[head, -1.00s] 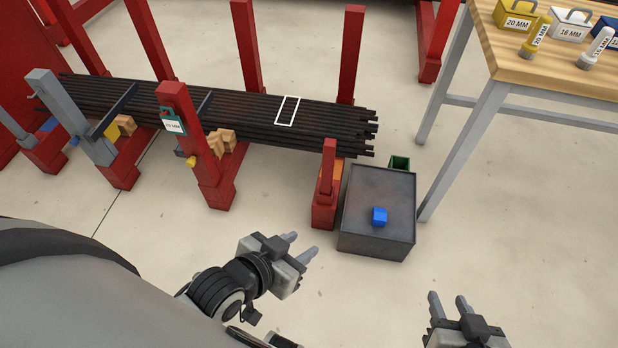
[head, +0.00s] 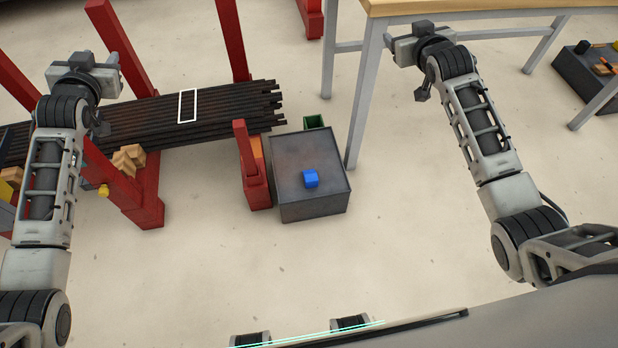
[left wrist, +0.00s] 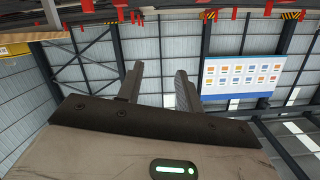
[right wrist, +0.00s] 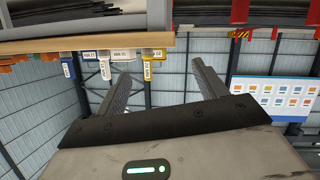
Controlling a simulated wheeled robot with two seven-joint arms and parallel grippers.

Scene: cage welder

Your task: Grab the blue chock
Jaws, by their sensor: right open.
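The blue chock (head: 311,179) is a small blue block resting on top of a dark grey metal box (head: 315,212) near the middle of the head view. My left gripper (head: 88,68) is raised at the far left, over the rack and well away from the chock. In the left wrist view its two fingers (left wrist: 157,75) stand apart with nothing between them. My right gripper (head: 420,38) is raised near the table edge at the upper right, also far from the chock. In the right wrist view its fingers (right wrist: 160,75) are wide apart and empty.
A red-posted rack (head: 150,205) holding long dark bars (head: 225,112) stands left of the box. A short red post (head: 250,165) is close beside the box. A green bin (head: 314,122) is behind it. A wooden-topped table (head: 470,8) stands at upper right. The floor in front is clear.

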